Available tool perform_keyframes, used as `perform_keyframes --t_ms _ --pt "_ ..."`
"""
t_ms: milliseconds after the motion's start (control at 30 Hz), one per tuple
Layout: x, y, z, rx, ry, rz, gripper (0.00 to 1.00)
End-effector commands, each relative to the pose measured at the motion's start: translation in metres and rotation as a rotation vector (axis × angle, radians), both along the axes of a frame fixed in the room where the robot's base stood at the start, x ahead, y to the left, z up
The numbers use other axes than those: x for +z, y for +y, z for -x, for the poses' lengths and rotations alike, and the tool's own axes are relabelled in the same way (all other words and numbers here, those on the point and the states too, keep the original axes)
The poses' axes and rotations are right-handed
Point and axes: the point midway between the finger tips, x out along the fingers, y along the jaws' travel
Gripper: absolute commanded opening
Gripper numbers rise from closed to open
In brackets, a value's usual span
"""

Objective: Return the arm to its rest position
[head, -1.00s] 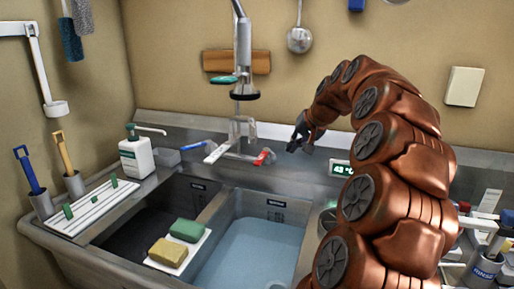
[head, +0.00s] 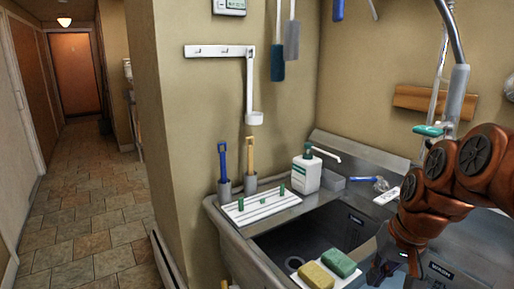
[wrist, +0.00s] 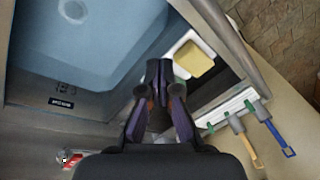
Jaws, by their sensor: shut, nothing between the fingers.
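My arm (head: 450,185), copper-brown and jointed, reaches in from the right edge of the head view and bends down over the sink. My gripper (head: 380,268) hangs at its end, just right of the sponges in the picture. In the wrist view my gripper (wrist: 159,78) has its dark fingers together with nothing between them, above the sink's divider area. The water-filled basin (wrist: 95,45) lies at upper left there.
A yellow sponge (head: 318,276) and a green sponge (head: 339,262) sit by the dark basin (head: 310,238). A soap bottle (head: 306,172), white rack (head: 262,206) and upright brushes (head: 223,170) stand behind. A hallway floor (head: 85,200) is open at left.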

Motion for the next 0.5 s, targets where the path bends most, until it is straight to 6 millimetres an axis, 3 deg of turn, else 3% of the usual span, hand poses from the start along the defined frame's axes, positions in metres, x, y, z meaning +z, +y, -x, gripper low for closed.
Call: perform_keyframes --t_ms 100,200,400,500 --pt "-0.014 0.033 0.046 0.084 0.080 0.039 0.00" --pt "-0.029 0.050 0.087 0.139 0.147 0.072 0.00" --pt "-0.055 0.063 0.159 0.217 0.258 0.134 0.00" --pt "-0.063 0.063 0.182 0.235 0.292 0.154 0.00"
